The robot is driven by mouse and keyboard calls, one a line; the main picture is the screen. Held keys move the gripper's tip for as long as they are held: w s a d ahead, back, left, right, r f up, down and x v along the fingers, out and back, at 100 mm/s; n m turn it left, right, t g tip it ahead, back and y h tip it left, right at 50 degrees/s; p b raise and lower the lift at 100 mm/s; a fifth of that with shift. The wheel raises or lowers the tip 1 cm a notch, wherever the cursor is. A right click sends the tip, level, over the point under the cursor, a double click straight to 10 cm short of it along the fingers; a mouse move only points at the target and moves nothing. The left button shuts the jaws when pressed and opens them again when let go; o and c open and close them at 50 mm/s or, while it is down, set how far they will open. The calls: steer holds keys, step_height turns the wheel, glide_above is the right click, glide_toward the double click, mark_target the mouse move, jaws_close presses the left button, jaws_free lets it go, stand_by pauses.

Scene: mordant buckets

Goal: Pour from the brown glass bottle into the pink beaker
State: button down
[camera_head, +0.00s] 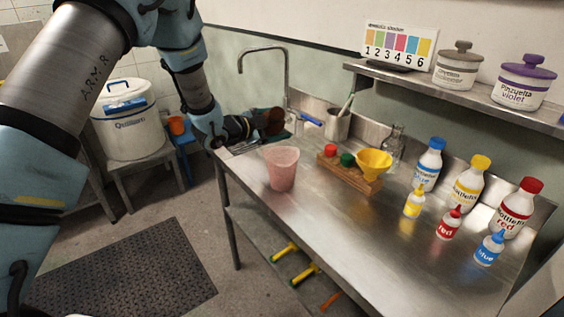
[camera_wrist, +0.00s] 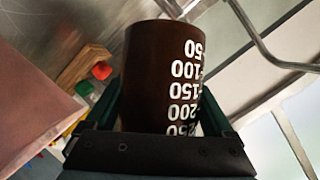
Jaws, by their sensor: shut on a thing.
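The pink beaker (camera_head: 282,172) stands upright near the left end of the steel table; its rim faces up and its wall looks cloudy. Its pink wall also shows at the left of the wrist view (camera_wrist: 38,105). My gripper (camera_head: 253,125) is shut on the brown glass bottle (camera_head: 272,121), above and behind the beaker, apart from it. In the wrist view the brown bottle (camera_wrist: 152,70) sits between both fingers, with white volume marks facing the camera. Its mouth and contents are hidden, and I cannot tell its exact tilt.
A wooden block (camera_head: 350,177) with red and green caps and a yellow funnel (camera_head: 374,162) stands right of the beaker. A metal cup (camera_head: 337,125) and a clear flask (camera_head: 394,142) are behind. Several colour bottles fill the right side. A tap (camera_head: 284,65) rises at the back left.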

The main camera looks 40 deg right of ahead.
steer(key=shift+w+d+f+m+t+h+b, duration=0.1)
steer(key=shift+w+f+m+t+h+b, duration=0.15)
steer(key=shift+f+b, duration=0.6)
steer(key=shift+w+d+f+m+t+h+b, duration=0.15)
steer(key=shift+f+m+h+b, duration=0.15)
steer(key=shift+f+b, duration=0.5)
stand_by(0.9)
steer(key=shift+w+r+m+h+b, duration=0.25)
steer(key=shift+m+b, duration=0.5)
steer(key=shift+b, duration=0.25)
stand_by(1.5)
steer(key=shift+w+d+r+m+t+h, duration=0.15)
steer(key=shift+r+m+t+h, duration=0.2)
steer(key=shift+r+m, duration=0.4)
stand_by(1.8)
steer(key=shift+r+b, duration=0.15)
steer(key=shift+b, duration=0.45)
